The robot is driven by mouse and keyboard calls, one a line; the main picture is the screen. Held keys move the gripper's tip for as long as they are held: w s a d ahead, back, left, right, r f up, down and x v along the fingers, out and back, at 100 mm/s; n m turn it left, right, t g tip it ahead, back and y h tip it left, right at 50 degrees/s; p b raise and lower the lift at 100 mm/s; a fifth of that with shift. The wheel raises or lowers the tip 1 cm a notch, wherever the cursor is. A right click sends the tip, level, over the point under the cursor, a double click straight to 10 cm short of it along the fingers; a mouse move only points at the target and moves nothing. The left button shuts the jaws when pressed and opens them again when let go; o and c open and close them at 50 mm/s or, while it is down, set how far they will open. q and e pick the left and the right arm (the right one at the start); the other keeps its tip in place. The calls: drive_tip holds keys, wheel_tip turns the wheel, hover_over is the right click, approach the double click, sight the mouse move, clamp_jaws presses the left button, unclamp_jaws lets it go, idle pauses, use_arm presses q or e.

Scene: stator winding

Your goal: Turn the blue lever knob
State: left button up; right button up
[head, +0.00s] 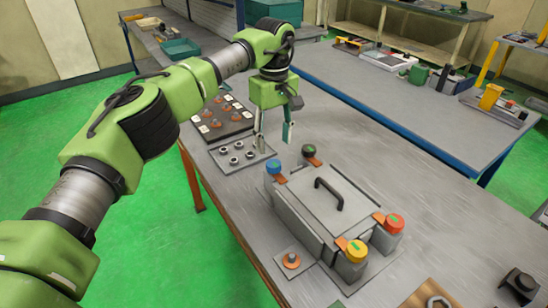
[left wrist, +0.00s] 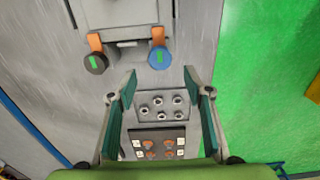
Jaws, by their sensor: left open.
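The blue lever knob (head: 273,166) has a green mark on top and an orange lever arm. It sits at the far left corner of a grey box (head: 318,200) with a black handle. My left gripper (head: 275,141) is open and empty, pointing down, above and just beyond the blue knob. In the left wrist view, the blue knob (left wrist: 158,58) lies just past the fingertips, apart from them, nearer the right finger. My right gripper is not in view.
Black (head: 308,151), red (head: 394,223) and yellow (head: 356,250) knobs sit at the box's other corners. A grey plate with round nuts (head: 242,155) and a dark tray (head: 221,120) lie beyond the blue knob. Bare table (head: 380,155) lies right of the box.

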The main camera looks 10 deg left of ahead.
sight(274, 163)
use_arm(q)
wheel_tip(274, 163, down, 6)
drive_tip(key=shift+r+p, duration=0.1)
drive_tip(key=shift+p, duration=0.45)
drive_tip(key=shift+f, duration=0.7)
drive_tip(key=c, duration=1.1)
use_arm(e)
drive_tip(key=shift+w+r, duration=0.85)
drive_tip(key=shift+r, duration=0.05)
